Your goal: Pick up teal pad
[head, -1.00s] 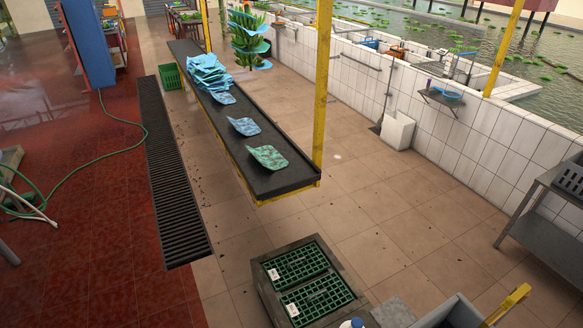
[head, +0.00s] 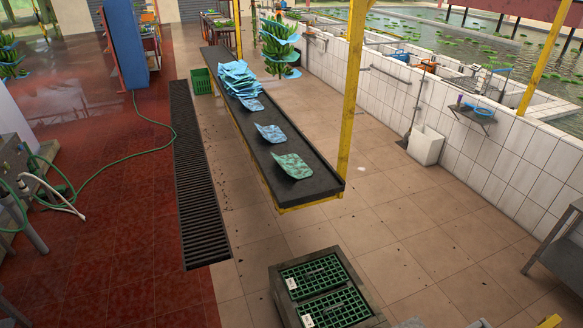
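The teal pad (head: 293,166) is a mottled green-teal sheet with curled edges. It lies at the near end of a long dark table (head: 318,186) in the head view. A bluer pad (head: 270,133) lies just behind it, and a small blue one (head: 252,104) lies farther back. A stack of light blue pads (head: 238,78) stands toward the far end. The teal pad lies apart from the others, with nothing on top of it. My gripper is not in view.
A yellow post (head: 352,90) rises at the table's near right corner. A dark crate with green grids (head: 318,285) stands on the floor in front. A drain grate (head: 197,180) runs left of the table. Tiled floor (head: 400,215) to the right is mostly clear.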

